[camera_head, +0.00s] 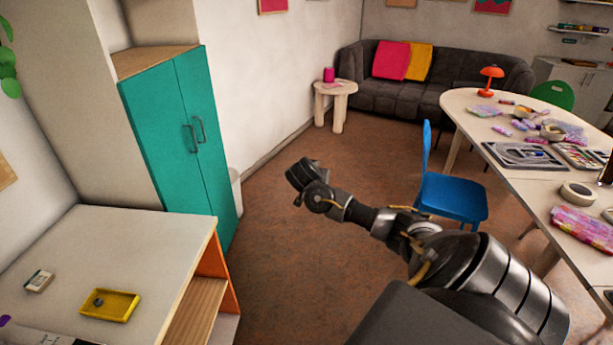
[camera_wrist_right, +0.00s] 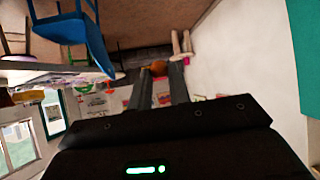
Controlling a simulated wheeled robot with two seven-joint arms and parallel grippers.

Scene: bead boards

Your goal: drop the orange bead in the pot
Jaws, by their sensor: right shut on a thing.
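My right gripper (camera_head: 303,174) is raised over the open floor in the middle of the head view, on an arm from the lower right. In the right wrist view its two fingers (camera_wrist_right: 160,78) are shut on the orange bead (camera_wrist_right: 158,67), which shows as a small brownish-orange ball at the fingertips. The bead cannot be made out in the head view. I see no clear pot; a small pink vessel (camera_head: 329,75) stands on the round side table, far from the gripper. My left gripper is not in view.
A pale desk (camera_head: 150,235) at lower left carries a yellow tray (camera_head: 122,309) with a small grey thing in it. A teal cabinet (camera_head: 165,135) stands behind it. A blue chair (camera_head: 452,197) and a cluttered white table (camera_head: 467,100) are at right. Brown floor between is free.

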